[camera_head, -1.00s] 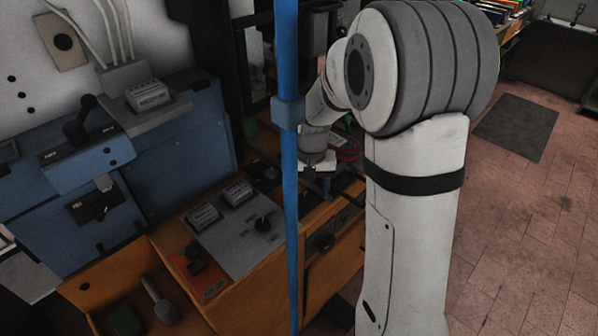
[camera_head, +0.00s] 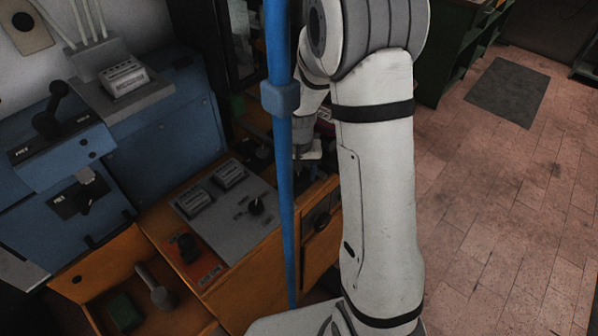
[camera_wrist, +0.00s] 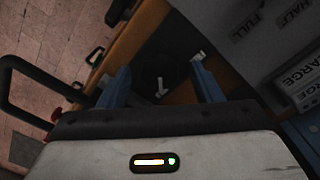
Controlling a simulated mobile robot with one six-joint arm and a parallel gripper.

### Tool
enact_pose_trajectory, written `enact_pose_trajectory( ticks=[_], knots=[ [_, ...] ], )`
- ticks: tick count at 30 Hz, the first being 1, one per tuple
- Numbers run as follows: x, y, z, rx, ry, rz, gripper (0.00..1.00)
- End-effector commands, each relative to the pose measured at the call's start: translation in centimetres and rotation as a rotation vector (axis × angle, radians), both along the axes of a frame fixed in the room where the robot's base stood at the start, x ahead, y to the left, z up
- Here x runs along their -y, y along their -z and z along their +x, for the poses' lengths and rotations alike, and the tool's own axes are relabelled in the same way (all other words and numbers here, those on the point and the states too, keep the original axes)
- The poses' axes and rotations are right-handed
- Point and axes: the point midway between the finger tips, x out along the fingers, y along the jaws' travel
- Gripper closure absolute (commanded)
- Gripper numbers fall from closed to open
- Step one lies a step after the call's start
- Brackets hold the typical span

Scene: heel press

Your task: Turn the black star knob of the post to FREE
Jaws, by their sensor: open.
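My gripper (camera_wrist: 152,70) is open in the wrist view, its two blue fingers apart. A dark shape (camera_wrist: 150,65) with a small pale piece lies beyond and between them; I cannot tell whether it is the star knob. In the head view, my gripper (camera_head: 306,151) is partly hidden behind a blue pole (camera_head: 277,50). A black lever (camera_head: 47,118) stands on the blue housing at far left. No star shape is clear, and I cannot tell which part is the post's knob.
The blue pole stands upright in front of the bench. A wooden tray (camera_head: 178,322) holds a green block (camera_head: 124,313) and a grey tool (camera_head: 155,287). Labelled blocks (camera_head: 228,174) sit on the panel. Open tiled floor (camera_head: 480,220) lies right, with a dark mat (camera_head: 507,91).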

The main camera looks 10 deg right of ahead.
Motion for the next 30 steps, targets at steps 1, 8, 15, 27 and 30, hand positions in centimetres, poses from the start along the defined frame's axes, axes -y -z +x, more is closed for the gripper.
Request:
enact_pose_trajectory(
  ticks=[1, 8, 15, 27, 30],
  knots=[
    [0.01, 0.01, 0.0, 0.0, 0.0, 0.0, 0.41],
    [0.04, -0.01, 0.0, 0.0, 0.001, 0.0, 0.51],
    [0.06, -0.03, 0.01, 0.0, 0.001, 0.0, 0.71],
    [0.09, -0.01, 0.01, 0.0, -0.012, 0.0, 0.86],
    [0.1, 0.03, 0.02, 0.0, -0.04, 0.0, 0.86]
  ],
)
